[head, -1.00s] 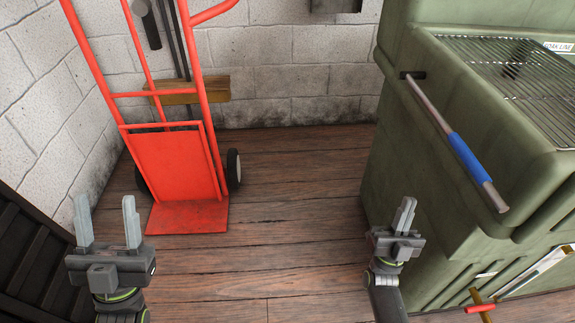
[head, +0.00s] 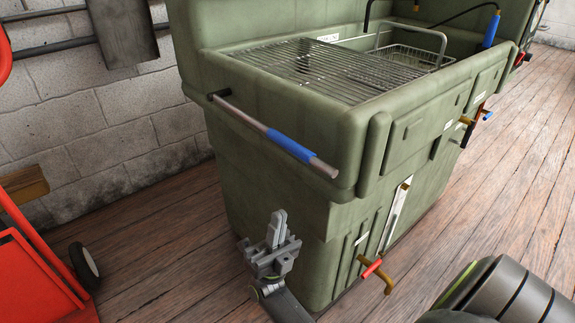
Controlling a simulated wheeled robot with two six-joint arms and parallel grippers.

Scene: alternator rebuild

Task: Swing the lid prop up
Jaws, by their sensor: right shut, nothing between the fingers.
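The lid prop (head: 270,132) is a grey rod with a blue sleeve on the left side of the green parts washer (head: 280,200). It runs from a dark pivot near the back, slanting down toward the front, with its free end standing off the wall. My right gripper (head: 277,222) is shut and empty, below the rod's free end and in front of the cabinet's lower side. It looks apart from the rod. My left gripper is outside the picture.
A wire grate (head: 300,70) and a wire basket (head: 408,65) sit in the washer's basin. A red-handled tap (head: 372,268) sticks out low at the front. A red hand truck (head: 40,270) stands at the left. The wooden floor between them is clear.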

